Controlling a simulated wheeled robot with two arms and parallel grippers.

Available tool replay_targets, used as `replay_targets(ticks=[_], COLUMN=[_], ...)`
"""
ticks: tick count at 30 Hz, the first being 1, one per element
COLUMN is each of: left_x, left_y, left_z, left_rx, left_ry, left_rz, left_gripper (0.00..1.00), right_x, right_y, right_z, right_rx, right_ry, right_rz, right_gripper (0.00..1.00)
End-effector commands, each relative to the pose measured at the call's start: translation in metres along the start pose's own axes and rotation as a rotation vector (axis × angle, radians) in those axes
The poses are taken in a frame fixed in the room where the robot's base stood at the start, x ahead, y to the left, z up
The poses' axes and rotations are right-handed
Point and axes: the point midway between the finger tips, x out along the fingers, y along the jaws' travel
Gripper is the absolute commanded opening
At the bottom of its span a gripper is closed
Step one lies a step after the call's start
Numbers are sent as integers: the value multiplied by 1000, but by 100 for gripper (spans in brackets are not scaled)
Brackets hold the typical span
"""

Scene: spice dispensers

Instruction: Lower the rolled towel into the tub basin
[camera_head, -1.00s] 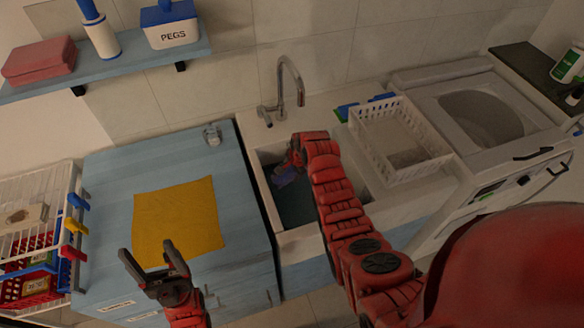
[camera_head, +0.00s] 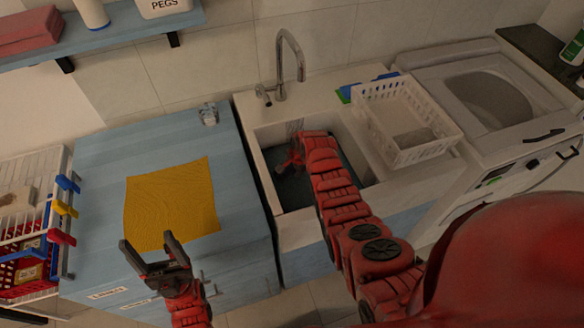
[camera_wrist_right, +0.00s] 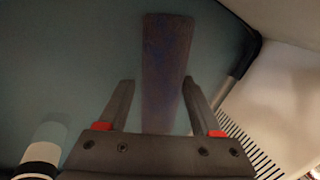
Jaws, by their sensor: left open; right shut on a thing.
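The rolled towel (camera_wrist_right: 166,75) shows in the right wrist view as a long dark purple-brown strip between the fingers of my right gripper (camera_wrist_right: 160,100). My right gripper is shut on it. In the head view, my right gripper (camera_head: 288,163) is inside the tub basin (camera_head: 303,230), and the towel is mostly hidden or too dark to make out. The basin's teal inside fills much of the wrist view. I cannot tell whether the towel touches the bottom. My left gripper (camera_head: 147,246) is open and empty over the front edge of the yellow cloth.
A tall faucet (camera_head: 288,62) stands behind the basin. A white basket (camera_head: 412,148) is close on its right, with a washing machine (camera_head: 490,100) beyond. The yellow cloth (camera_head: 172,200) lies on the blue counter (camera_head: 98,165), with a small glass (camera_head: 208,116) behind it.

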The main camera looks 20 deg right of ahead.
Motion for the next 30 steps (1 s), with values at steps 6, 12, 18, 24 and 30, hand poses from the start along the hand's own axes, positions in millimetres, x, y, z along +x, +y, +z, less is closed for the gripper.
replay_targets(ticks=[6, 12, 18, 24, 30], left_x=[0, 0, 0, -2, -5], left_y=[0, 0, 0, 0, 0], left_z=[0, 0, 0, 0, 1], left_rx=[0, 0, 0, 0, 0], left_ry=[0, 0, 0, 0, 0], left_rz=[0, 0, 0, 0, 0], left_gripper=[75, 75, 75, 75, 75], right_x=[0, 0, 0, -8, -28], right_y=[0, 0, 0, 0, -1], right_z=[0, 0, 0, 0, 0], right_rx=[0, 0, 0, 0, -1], right_ry=[0, -1, 0, -1, 1], right_rz=[0, 0, 0, -2, -5], right_gripper=[75, 100, 100, 100, 100])
